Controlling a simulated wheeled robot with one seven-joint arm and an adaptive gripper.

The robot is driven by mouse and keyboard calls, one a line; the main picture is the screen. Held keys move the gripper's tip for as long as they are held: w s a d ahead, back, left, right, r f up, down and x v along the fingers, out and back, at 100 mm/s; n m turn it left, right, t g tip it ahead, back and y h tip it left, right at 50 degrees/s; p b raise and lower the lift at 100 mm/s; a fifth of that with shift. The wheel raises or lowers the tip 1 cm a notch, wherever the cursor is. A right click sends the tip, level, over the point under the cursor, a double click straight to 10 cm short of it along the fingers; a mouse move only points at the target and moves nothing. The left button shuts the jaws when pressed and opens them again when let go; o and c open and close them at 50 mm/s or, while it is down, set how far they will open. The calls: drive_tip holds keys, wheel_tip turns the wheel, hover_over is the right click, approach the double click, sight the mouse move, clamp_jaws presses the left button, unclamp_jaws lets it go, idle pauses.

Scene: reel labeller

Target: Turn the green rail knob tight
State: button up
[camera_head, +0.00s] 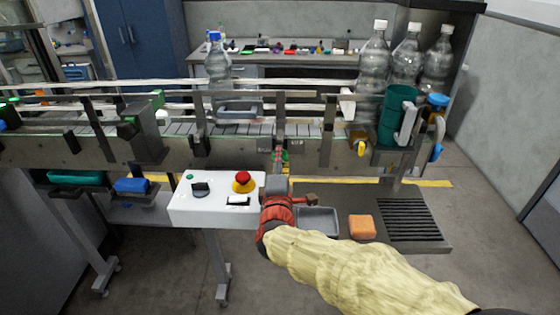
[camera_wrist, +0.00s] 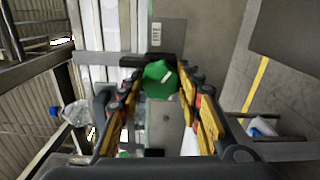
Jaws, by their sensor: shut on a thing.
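The green rail knob (camera_wrist: 160,79) sits between my fingertips in the wrist view. It is a lobed green knob with a white mark on its face. My gripper (camera_wrist: 163,88) is shut on it, with one finger at its left side and one at its right. In the head view my gripper (camera_head: 279,168) reaches the front of the conveyor's side wall, under the guide rails. There the knob (camera_head: 285,155) is mostly hidden by the gripper, with only a little green showing.
A white control box (camera_head: 217,198) with a red emergency button (camera_head: 243,182) stands left of my arm. A grey tray (camera_head: 318,221) and an orange sponge (camera_head: 362,227) lie on the shelf right of it. A bottle (camera_head: 217,62) stands on the conveyor; a teal cup (camera_head: 394,118) hangs at right.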

drive_tip(key=shift+m, duration=2.1)
drive_tip(key=shift+f, duration=0.1)
drive_tip(key=o, duration=1.2)
drive_tip(key=shift+c, duration=0.2)
drive_tip(key=shift+s, duration=0.1)
drive_tip(key=s, duration=1.1)
drive_tip(key=shift+s+a, duration=0.2)
drive_tip(key=shift+s, duration=0.2)
